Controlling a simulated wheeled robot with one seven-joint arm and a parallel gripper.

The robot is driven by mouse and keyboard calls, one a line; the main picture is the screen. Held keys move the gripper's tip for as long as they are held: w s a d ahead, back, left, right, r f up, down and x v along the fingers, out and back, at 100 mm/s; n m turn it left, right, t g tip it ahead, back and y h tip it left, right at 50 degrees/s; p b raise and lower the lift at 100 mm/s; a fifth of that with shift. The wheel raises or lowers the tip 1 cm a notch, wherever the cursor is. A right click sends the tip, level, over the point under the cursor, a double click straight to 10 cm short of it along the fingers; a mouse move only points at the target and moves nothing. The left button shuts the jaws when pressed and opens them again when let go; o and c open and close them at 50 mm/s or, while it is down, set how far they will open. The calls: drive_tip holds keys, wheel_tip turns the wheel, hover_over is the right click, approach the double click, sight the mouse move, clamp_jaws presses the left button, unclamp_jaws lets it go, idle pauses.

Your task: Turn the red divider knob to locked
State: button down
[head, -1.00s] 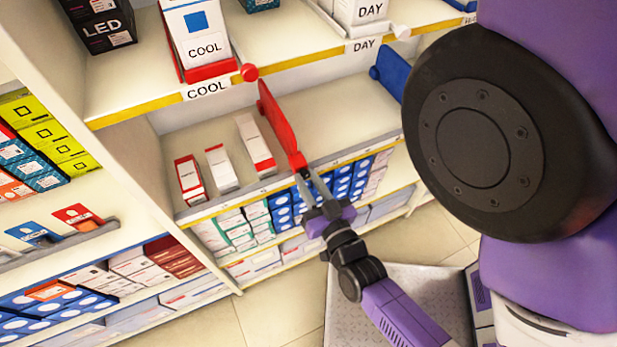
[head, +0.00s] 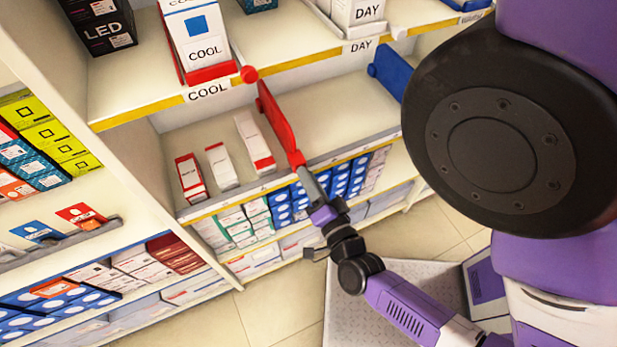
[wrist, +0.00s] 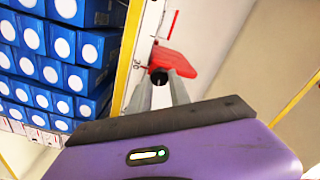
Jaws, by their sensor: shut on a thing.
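The red divider (head: 275,118) stands upright on the middle shelf in the head view, its front end at the shelf's front edge. In the wrist view the red divider (wrist: 176,62) lies just beyond my fingertips. A small dark knob (wrist: 158,77) shows at its front end, between the fingertips. My gripper (head: 304,169) reaches up to the divider's front end from below right. In the wrist view my gripper (wrist: 162,80) is shut on the knob, a finger on each side. The fingers partly hide the knob, and I cannot read any lock marking.
Several white-and-red boxes (head: 222,166) stand left of the divider. A blue divider (head: 390,72) is farther right, with bare shelf between. A COOL box in a red tray (head: 211,73) sits on the shelf above.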

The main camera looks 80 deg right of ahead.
drive_tip(key=shift+m, duration=0.8)
drive_tip(key=c, duration=1.2)
unclamp_jaws()
drive_tip(key=shift+s, duration=0.1)
drive_tip(key=b+v, duration=0.1)
drive_tip(key=v, duration=0.6)
drive_tip(key=shift+s+a+b, duration=0.2)
drive_tip(key=shift+a+b, duration=0.1)
drive_tip(key=shift+b, duration=0.05)
drive_tip(key=shift+f, duration=0.1)
